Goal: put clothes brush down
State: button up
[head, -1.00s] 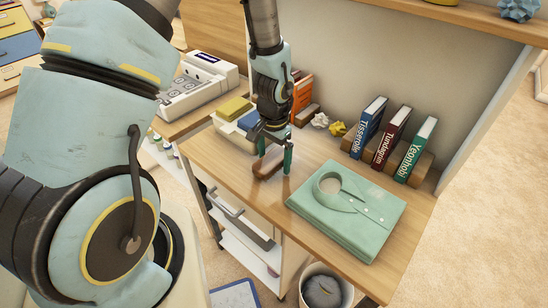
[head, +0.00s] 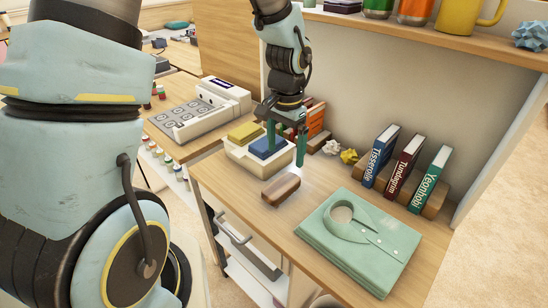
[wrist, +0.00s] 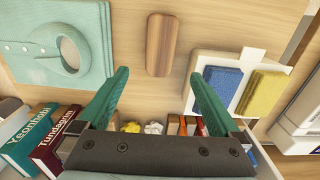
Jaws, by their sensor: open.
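The clothes brush (head: 281,189), a brown wooden oblong, lies on the wooden desk (head: 243,196) between the folded green shirt and the sponge tray. It also shows in the wrist view (wrist: 161,45), lying flat beyond my fingertips. My gripper (head: 286,146) is open and empty, above and behind the brush in the head view. In the wrist view its two green fingers (wrist: 162,82) stand wide apart, with nothing between them. The brush is clear of both fingers.
A folded green shirt (head: 350,252) lies right of the brush. A white tray (head: 254,163) with blue and yellow sponges stands to the left. Several books (head: 406,166) and crumpled paper balls (head: 348,156) are along the back wall. A shelf (head: 440,43) overhangs the back.

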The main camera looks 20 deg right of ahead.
jog(key=a+r+n, duration=0.2)
jog(key=a+n, duration=0.1)
jog(key=a, duration=0.5)
jog(key=a+r+n+t, duration=0.1)
jog(key=a+n, duration=0.3)
jog(key=a, duration=0.5)
jog(key=a+r+n, duration=0.4)
jog(key=a, duration=0.5)
jog(key=shift+w+t, duration=0.3)
jog(key=shift+w, duration=0.05)
jog(key=shift+r, duration=0.1)
jog(key=m+g+p, duration=0.2)
jog(key=m+p, duration=0.2)
jog(key=m, duration=0.7)
send_near(282, 185)
jog(key=f, duration=0.2)
jog(key=f+p, duration=0.1)
jog(key=f, duration=0.1)
jog(key=shift+s+d, duration=0.3)
jog(key=shift+w+a+f+p, duration=0.15)
jog(key=shift+f+p, duration=0.45)
jog(key=shift+f, duration=0.9)
jog(key=shift+w+a+f+p, duration=0.1)
jog(key=shift+f+p, duration=0.5)
jog(key=shift+f, duration=0.95)
